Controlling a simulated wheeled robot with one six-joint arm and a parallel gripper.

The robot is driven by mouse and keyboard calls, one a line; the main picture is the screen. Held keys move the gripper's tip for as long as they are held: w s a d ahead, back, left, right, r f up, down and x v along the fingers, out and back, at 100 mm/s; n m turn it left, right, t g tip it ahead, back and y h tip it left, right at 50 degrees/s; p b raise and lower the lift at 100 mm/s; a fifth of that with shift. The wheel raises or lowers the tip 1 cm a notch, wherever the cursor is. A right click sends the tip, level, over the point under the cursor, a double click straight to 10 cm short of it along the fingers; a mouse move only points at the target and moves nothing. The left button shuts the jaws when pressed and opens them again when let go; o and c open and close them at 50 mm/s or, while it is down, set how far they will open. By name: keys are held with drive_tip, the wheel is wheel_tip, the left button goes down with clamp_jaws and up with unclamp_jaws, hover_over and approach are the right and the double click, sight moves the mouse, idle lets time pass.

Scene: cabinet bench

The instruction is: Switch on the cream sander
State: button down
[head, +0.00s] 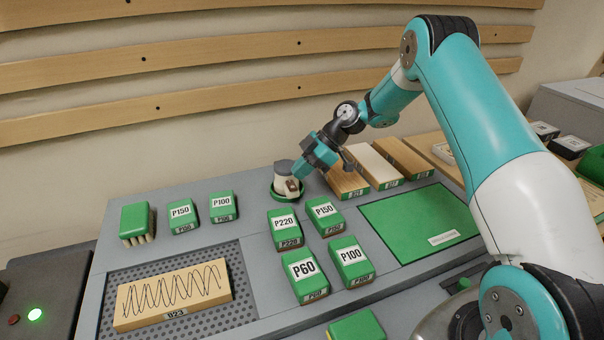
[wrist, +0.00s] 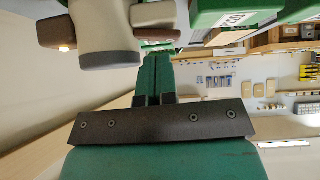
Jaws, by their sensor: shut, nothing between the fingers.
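The cream sander (head: 284,177) stands in a round green-rimmed holder (head: 274,192) at the back of the grey bench, with a brown part on its side. In the wrist view the cream sander (wrist: 104,28) fills the upper left, with brown parts and a small bright amber spot (wrist: 64,47) on one of them. My gripper (head: 300,170) is shut and empty, right beside the sander at its upper right. In the wrist view my gripper (wrist: 154,62) has its fingers together, close to the sander's brown part (wrist: 155,33); I cannot tell whether they touch.
Several green grit-labelled blocks (head: 286,229) stand in front of the sander. Wooden boards (head: 373,165) lie right of it, behind a green mat (head: 418,222). A scribbled board (head: 172,294) lies on a perforated panel at front left. A green light (head: 35,315) glows at far left.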

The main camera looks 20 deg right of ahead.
drive_tip(key=w+a+r+b+v, duration=0.1)
drive_tip(key=v, duration=1)
drive_tip(key=shift+w+d+r, duration=0.15)
drive_tip(key=shift+w+r, duration=0.05)
drive_tip(key=shift+w, duration=0.1)
drive_tip(key=s+a+r+m+g+h, duration=0.1)
drive_tip(key=s+a+r+m, duration=0.2)
drive_tip(key=s+a+r, duration=0.45)
drive_tip(key=s+a+r+m+h, duration=0.2)
drive_tip(key=s+a+r+m, duration=0.15)
drive_tip(key=s+a, duration=0.55)
drive_tip(key=s+a+f+m+h, duration=0.1)
drive_tip(key=s+m, duration=0.1)
drive_tip(key=s, duration=0.7)
drive_tip(key=s+a+m, duration=0.1)
drive_tip(key=s+m, duration=0.1)
drive_tip(key=s, duration=0.8)
drive_tip(key=shift+a+f+h, duration=0.35)
drive_tip(key=shift+h, duration=0.05)
